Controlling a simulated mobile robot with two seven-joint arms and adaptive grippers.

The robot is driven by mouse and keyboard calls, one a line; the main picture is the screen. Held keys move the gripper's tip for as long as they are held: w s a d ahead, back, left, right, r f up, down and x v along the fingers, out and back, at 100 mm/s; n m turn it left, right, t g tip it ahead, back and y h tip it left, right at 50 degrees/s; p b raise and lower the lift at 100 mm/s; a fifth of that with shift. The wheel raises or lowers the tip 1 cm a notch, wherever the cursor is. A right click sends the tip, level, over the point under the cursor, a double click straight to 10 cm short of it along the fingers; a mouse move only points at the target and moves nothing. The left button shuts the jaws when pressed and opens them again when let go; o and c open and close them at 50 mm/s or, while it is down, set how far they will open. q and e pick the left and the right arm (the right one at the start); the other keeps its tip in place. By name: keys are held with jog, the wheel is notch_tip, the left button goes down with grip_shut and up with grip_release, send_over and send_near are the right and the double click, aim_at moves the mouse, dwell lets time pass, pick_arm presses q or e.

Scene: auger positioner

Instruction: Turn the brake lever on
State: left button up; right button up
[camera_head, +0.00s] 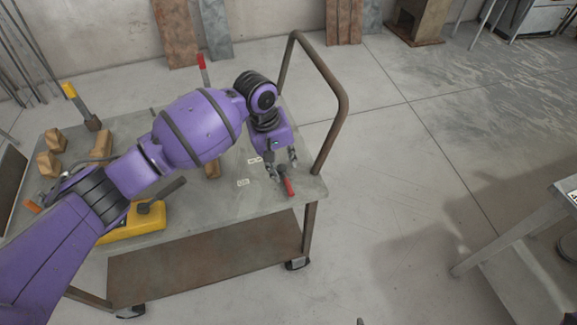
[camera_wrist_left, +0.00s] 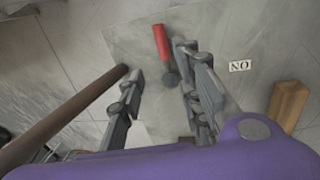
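The brake lever, with a red grip (camera_head: 289,187) and dark lower end, sits near the right end of the cart top. It also shows in the left wrist view (camera_wrist_left: 161,42). My left gripper (camera_head: 282,165) is above it with its fingers spread. In the left wrist view the lever appears between the open fingers (camera_wrist_left: 160,80), nearer the right-hand one. I see no clear grip on it. Two small white labels lie beside the lever; the one in the left wrist view (camera_wrist_left: 240,66) reads ON upside down. My right gripper is out of view.
The cart (camera_head: 225,195) has a tall bent push bar (camera_head: 343,105) close to my gripper's right. Another red-tipped lever (camera_head: 201,62), a yellow-tipped lever (camera_head: 70,90), wooden blocks (camera_head: 48,165) and a yellow device (camera_head: 148,220) are farther left. Open floor lies to the right.

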aim_at(287, 183)
pick_arm(q)
jog(key=shift+s+a+f, duration=0.1)
jog(key=shift+s+f, duration=0.7)
jog(key=shift+s, duration=0.1)
jog(key=x, duration=0.3)
jog(key=shift+w+b, duration=0.2)
jog(key=shift+b, duration=0.15)
jog(key=shift+x, duration=1)
jog(key=shift+w+f, duration=0.1)
jog(key=shift+f, duration=0.2)
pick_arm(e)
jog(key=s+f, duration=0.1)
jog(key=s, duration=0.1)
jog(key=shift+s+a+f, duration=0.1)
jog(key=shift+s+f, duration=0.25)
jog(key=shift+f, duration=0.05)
pick_arm(q)
jog(key=shift+c, duration=0.5)
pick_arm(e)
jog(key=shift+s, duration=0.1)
pick_arm(q)
grip_shut()
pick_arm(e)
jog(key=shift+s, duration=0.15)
